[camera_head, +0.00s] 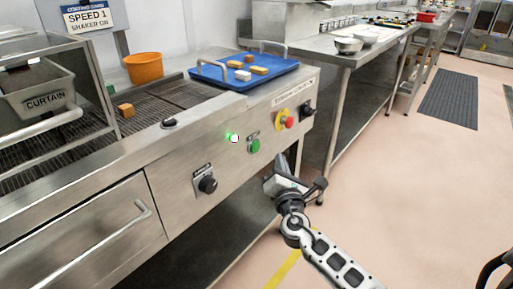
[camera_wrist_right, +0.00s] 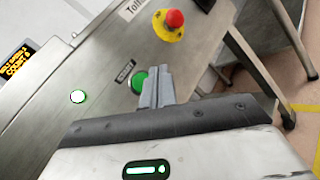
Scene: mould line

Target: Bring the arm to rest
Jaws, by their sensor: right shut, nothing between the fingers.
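My right arm reaches in from the lower right in the head view. Its gripper (camera_head: 282,164) is shut and empty, in front of the machine's steel front panel (camera_head: 170,175), below and right of the green button (camera_head: 254,146). In the right wrist view the closed fingers (camera_wrist_right: 157,84) overlap the right edge of the green button (camera_wrist_right: 138,83); I cannot tell whether they touch it. A lit green-white lamp (camera_head: 234,138) is left of the button. My left gripper is not in view.
A red stop button on yellow (camera_head: 289,122) and a black knob (camera_head: 207,184) stick out of the panel. A blue tray (camera_head: 222,82) with several blocks and an orange bucket (camera_head: 143,68) stand on top. A steel table (camera_head: 345,58) stands behind; the floor (camera_head: 410,190) at right is clear.

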